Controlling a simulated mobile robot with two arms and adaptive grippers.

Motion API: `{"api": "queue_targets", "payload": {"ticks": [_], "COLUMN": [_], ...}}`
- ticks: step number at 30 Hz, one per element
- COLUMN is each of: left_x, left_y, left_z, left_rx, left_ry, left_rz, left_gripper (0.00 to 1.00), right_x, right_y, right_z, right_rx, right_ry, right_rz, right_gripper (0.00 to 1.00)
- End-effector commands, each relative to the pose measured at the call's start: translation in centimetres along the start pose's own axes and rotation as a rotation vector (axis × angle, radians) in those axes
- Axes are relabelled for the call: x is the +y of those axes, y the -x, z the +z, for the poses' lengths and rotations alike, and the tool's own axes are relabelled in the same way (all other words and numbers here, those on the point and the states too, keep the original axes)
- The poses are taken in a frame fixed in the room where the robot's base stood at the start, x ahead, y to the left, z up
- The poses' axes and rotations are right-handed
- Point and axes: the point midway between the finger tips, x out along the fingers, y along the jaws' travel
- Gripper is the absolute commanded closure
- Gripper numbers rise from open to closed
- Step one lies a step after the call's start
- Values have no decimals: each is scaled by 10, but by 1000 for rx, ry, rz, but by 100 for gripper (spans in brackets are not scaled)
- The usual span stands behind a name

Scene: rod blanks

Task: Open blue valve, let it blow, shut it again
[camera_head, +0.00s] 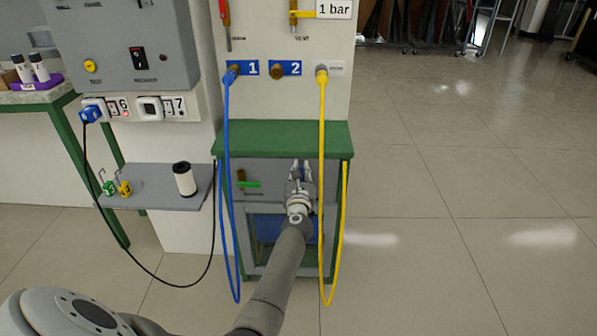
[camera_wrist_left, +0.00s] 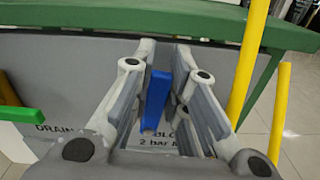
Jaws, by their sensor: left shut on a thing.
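In the left wrist view the blue valve's handle (camera_wrist_left: 155,100) sits between the two fingers of my left gripper (camera_wrist_left: 162,58), which is shut on it. The handle runs roughly up and down in that picture. A partly covered label below it mentions 2 bar. In the head view my left gripper (camera_head: 301,172) is at the front panel under the green bench top, and it hides the blue valve there. My right gripper is not in view.
A green handle (camera_head: 249,184) marked DRAIN is left of the gripper. A yellow hose (camera_head: 322,140) hangs close on the right, and a blue hose (camera_head: 226,140) hangs on the left. The green bench edge (camera_head: 280,140) is just above. Open floor lies to the right.

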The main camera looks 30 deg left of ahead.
Motion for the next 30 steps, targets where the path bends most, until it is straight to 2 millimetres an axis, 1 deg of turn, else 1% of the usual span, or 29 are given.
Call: {"api": "queue_targets", "payload": {"ticks": [7,14,30], "left_x": [-12,-24,-46], "left_y": [0,0,0], "left_z": [-1,-6,-24], "left_rx": [2,2,2], "left_ry": [-202,-423,-935], "left_rz": [-1,-1,-3], "left_gripper": [100,100,100], "right_x": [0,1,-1], "right_y": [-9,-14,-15], "right_z": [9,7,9], "right_rx": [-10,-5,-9], "right_ry": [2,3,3], "right_rz": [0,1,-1], "right_gripper": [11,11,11]}}
